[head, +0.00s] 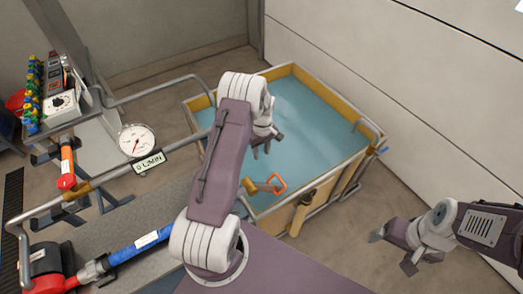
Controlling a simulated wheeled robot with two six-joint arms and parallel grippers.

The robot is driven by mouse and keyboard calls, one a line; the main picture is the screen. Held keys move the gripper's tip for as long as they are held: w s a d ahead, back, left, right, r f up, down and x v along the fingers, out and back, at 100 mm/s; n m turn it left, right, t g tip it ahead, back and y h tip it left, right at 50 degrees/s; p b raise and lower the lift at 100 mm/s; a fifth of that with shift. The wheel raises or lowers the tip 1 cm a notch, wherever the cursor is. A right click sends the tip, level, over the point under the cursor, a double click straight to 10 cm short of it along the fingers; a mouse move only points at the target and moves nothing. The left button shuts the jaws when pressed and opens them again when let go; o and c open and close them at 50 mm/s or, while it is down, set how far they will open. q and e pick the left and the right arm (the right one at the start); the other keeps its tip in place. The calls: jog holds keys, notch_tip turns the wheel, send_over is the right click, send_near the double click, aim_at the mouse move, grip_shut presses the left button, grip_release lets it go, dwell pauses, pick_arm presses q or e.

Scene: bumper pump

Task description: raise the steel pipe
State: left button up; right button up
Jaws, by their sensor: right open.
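Grey steel piping (165,92) bends over the back of the pump cart, with a second grey run (110,173) across its front. I cannot tell which length is the steel pipe of the task. My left gripper (267,146) hangs over the water of the tank, pointing down and away from the piping on the left. My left arm hides part of the tank's left side, and the jaws are too small to read. My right gripper (391,252) is open and empty over the floor at the right, apart from the tank.
A yellow-rimmed tank (332,94) of water stands mid-view, with an orange handle (277,184) at its near edge. A pale wall runs behind the tank; floor is clear at right.

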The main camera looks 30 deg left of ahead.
pick_arm(q)
grip_shut()
dwell(1.3)
grip_release()
jog(key=shift+r, duration=0.1)
notch_tip(320, 180, up, 9)
jog(key=b, duration=0.3)
jog(key=shift+w, duration=0.15)
